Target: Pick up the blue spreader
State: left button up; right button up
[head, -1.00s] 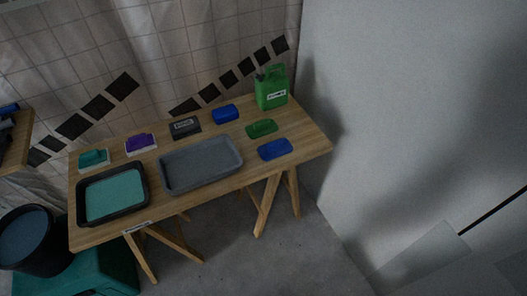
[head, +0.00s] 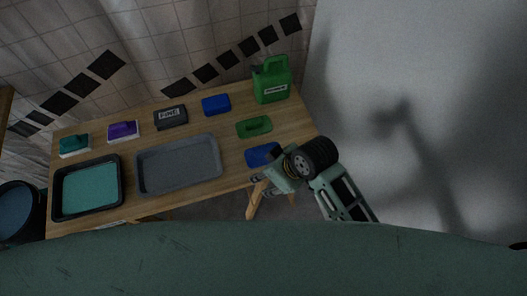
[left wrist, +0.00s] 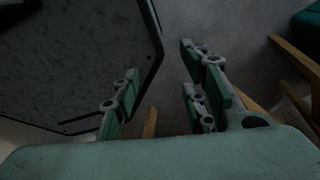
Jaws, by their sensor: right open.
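The blue spreader (head: 262,155) lies flat at the right front of the wooden table, partly covered by my right arm in the head view. My right gripper (head: 263,184) is open in front of it, at the table's front edge, and looks apart from it. My left gripper (left wrist: 158,100) shows in the left wrist view with its fingers apart and nothing between them. It is not seen in the head view.
A green spreader (head: 254,126) lies just behind the blue one. A blue block (head: 216,104) and a green jug (head: 271,82) stand at the back. A grey tray (head: 180,189) is to the left. A pale wall (head: 400,60) rises at the right.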

aim_at(266, 149)
jog(key=w+a+r+n, duration=0.1)
jog(key=a+n, duration=0.1)
jog(key=w+a+r+n+g, duration=0.1)
jog(key=w+n, duration=0.1)
jog(key=w+a+r+n, duration=0.1)
jog(key=a+n, duration=0.1)
jog(key=n, duration=0.1)
jog(key=shift+w+a+g+h, duration=0.25)
jog(key=shift+a+g+h, duration=0.05)
jog(key=shift+a+h, duration=0.1)
jog(key=w+d+n+h, duration=0.1)
jog(key=w, duration=0.1)
jog(key=w+d+r+n+h, duration=0.1)
jog(key=w+d+n, duration=0.1)
jog(key=w+d+r+n+h, duration=0.1)
jog(key=w, duration=0.1)
jog(key=shift+d+r+g, duration=0.15)
jog(key=shift+d+g, duration=0.15)
jog(key=shift+d, duration=0.05)
jog(key=shift+d+n, duration=0.15)
jog(key=shift+n, duration=0.15)
jog(key=f, duration=0.3)
jog(key=f+p, duration=0.1)
jog(key=f, duration=0.3)
jog(key=shift+s+f+p, duration=0.2)
jog(key=shift+f+p, duration=0.1)
pick_arm(q)
jog(key=shift+w+d+r, duration=0.25)
jog(key=shift+w+r, duration=0.25)
jog(key=shift+r, duration=0.3)
